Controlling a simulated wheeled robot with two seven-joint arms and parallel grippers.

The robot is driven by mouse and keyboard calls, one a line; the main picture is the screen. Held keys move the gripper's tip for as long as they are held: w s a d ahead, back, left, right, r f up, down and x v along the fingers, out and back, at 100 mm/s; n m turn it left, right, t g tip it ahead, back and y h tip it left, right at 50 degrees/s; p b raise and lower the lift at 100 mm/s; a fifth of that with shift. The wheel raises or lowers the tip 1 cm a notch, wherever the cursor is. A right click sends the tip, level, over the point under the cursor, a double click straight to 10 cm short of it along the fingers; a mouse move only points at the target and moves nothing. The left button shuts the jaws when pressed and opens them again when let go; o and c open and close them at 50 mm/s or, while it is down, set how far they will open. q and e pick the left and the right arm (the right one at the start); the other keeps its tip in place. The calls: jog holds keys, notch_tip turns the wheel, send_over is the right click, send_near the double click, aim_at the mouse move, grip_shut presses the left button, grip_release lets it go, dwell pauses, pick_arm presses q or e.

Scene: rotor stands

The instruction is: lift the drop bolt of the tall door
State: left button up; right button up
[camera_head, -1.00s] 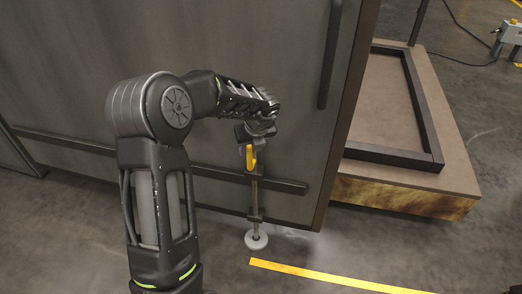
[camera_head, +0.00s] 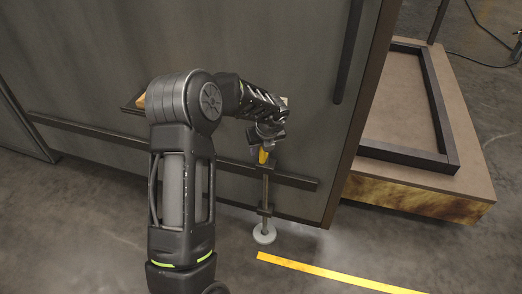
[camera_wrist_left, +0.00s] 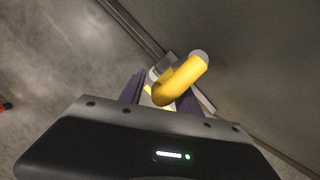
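The tall grey door (camera_head: 290,80) fills the middle of the head view. Its drop bolt is an upright rod (camera_head: 265,187) near the door's lower right edge, with a pale round foot (camera_head: 264,234) at floor level. The bolt's yellow handle (camera_head: 264,156) shows just under my left gripper (camera_head: 268,146), partly hidden by it. In the left wrist view the bent yellow handle (camera_wrist_left: 182,80) lies between the two dark fingers of my left gripper (camera_wrist_left: 160,97). The fingers stand apart, and I see no clear grip on it. My right gripper is out of view.
A dark horizontal bar (camera_head: 100,132) runs across the lower door, and a vertical pull bar (camera_head: 347,50) is at its right. A low platform with a dark frame (camera_head: 445,130) stands to the right. Floor with a yellow stripe (camera_head: 330,275) is clear in front.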

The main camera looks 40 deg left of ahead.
pick_arm(q)
jog(key=shift+w+a+f, duration=0.15)
jog(key=shift+f, duration=0.35)
jog(key=shift+c, duration=0.2)
grip_shut()
dwell(0.9)
